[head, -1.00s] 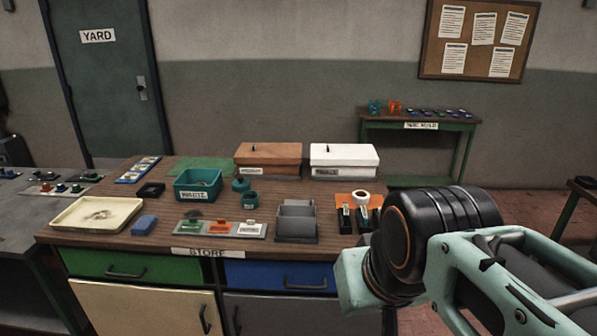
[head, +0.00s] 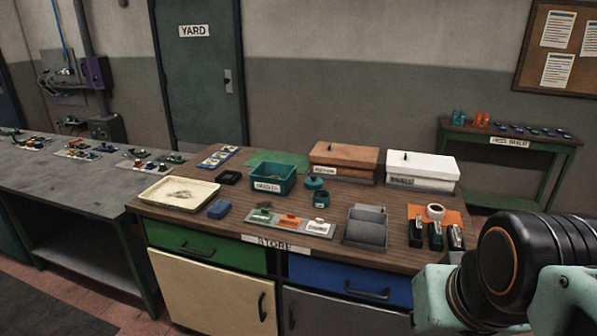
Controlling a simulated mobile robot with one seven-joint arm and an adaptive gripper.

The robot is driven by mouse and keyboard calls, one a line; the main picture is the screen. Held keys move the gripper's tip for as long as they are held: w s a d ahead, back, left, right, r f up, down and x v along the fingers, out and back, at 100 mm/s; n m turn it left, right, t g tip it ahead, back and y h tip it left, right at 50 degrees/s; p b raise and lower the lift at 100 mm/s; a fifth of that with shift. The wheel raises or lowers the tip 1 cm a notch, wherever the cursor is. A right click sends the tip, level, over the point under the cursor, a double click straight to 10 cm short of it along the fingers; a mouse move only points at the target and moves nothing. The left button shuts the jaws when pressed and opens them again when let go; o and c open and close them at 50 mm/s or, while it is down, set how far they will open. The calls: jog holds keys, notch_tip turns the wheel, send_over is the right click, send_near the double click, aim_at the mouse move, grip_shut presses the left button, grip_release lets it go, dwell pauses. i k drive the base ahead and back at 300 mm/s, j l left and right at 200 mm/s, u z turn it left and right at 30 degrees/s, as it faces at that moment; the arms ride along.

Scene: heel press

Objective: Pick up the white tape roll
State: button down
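The white tape roll (head: 435,211) sits near the right end of the wooden bench top, on or just above an orange sheet (head: 453,214). Several small black tape dispensers or staplers (head: 435,236) stand directly in front of it. Its lower part is partly hidden by them. My arm shows at the lower right of the head view, to the right of the roll and nearer the camera. My gripper is outside the picture.
A grey stepped holder (head: 366,227) stands left of the roll. A white box (head: 422,168) and a brown box (head: 343,160) stand behind. A teal bin (head: 272,178) and cream tray (head: 178,193) are further left. A grey table (head: 85,187) adjoins the bench on the left.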

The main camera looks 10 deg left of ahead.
aim_at(436, 212)
jog(key=i+z, duration=0.3)
jog(key=i, duration=0.3)
jog(key=i+z, duration=0.35)
jog(key=i, duration=0.3)
jog(key=i+j+z, duration=0.1)
jog(key=i+j, duration=0.1)
jog(key=j, duration=0.05)
